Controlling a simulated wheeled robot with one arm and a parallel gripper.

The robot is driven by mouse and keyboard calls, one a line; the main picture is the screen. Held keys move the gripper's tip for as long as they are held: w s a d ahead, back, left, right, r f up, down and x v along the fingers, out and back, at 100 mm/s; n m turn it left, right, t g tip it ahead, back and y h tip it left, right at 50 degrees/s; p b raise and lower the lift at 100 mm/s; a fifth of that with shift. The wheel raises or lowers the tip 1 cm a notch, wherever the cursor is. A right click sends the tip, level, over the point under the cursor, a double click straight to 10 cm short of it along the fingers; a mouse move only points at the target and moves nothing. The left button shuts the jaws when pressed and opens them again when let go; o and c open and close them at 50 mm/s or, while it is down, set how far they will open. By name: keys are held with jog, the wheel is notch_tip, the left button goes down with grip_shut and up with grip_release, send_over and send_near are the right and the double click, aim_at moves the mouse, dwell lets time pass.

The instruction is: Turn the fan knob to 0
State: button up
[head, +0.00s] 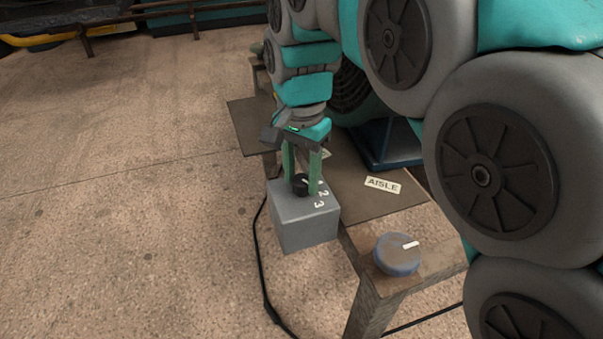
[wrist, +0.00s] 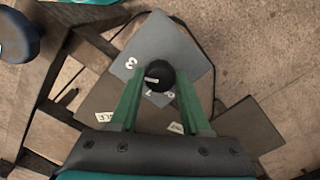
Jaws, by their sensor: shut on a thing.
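A black knob (head: 301,182) sits on top of a grey box (head: 305,228) marked with white numbers; 2 and 3 are readable in the head view. The wrist view shows the knob (wrist: 161,73) with a white pointer mark toward its left side, roughly between the 3 and the number below it. The exact setting is hard to tell. My gripper (head: 303,184) reaches down from above with its two green fingers on either side of the knob, shut on it. The fingers partly hide the knob and some numbers. The printed 0 is not clearly readable.
A blue-grey knob (head: 397,256) with a white mark sits on the wooden frame at the front right. A black cable (head: 262,265) runs along the floor beside the box. Open floor lies left.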

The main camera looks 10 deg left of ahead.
grip_shut()
jog(key=shift+n, duration=0.4)
jog(key=n, duration=1)
jog(key=shift+b, duration=0.3)
jog(key=n, duration=0.6)
jog(key=shift+n+p, duration=0.3)
jog(key=shift+p, duration=0.05)
jog(key=n+p, duration=0.1)
jog(key=n, duration=0.2)
jog(key=shift+r+n, duration=0.1)
jog(key=shift+n, duration=0.2)
jog(key=shift+n+p, duration=0.5)
jog(key=shift+n, duration=0.9)
